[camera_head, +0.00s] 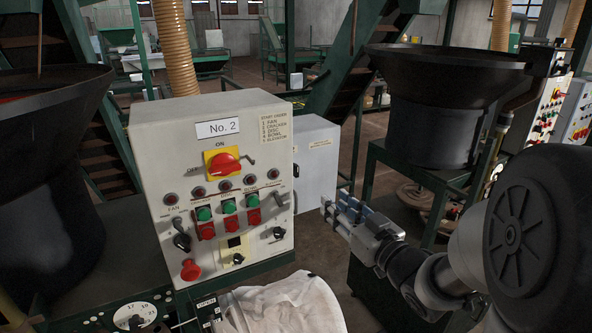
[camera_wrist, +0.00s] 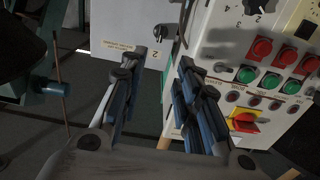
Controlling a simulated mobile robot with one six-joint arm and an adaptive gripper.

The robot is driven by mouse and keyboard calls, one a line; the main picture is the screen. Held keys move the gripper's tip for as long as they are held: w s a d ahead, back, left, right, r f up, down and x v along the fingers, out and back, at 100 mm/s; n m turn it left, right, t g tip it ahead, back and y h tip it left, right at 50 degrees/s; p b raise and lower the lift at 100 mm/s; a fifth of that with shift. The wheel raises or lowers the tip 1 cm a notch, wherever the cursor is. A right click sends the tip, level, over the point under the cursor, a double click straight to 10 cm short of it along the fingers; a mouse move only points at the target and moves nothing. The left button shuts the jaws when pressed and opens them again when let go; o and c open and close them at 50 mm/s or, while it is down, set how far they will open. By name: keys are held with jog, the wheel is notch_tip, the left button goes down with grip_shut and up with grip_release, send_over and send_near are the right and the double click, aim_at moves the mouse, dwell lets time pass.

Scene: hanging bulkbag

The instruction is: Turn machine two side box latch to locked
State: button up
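The machine two side box (camera_head: 318,150) is a pale grey box beside the right edge of the No. 2 control panel (camera_head: 245,140). In the wrist view, which is turned over, the side box (camera_wrist: 120,25) is at the top with a small label. Its dark latch (camera_wrist: 160,32) shows near the panel-side edge. In the head view the latch (camera_head: 296,170) is small and its setting is unclear. My gripper (camera_head: 335,205) is in front of the side box's lower right part. In the wrist view my gripper (camera_wrist: 158,65) is open and empty, its fingers apart, with the latch beyond the fingertips.
The panel carries a red and yellow main switch (camera_head: 224,162), several buttons and lamps. A white cloth bag (camera_head: 285,305) is below it. Black hoppers stand left (camera_head: 45,150) and right (camera_head: 435,95). Open floor shows behind my gripper.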

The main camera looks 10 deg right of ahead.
aim_at(298, 171)
jog(key=x, duration=1.7)
jog(key=shift+p, duration=0.4)
jog(key=shift+c, duration=0.4)
grip_shut()
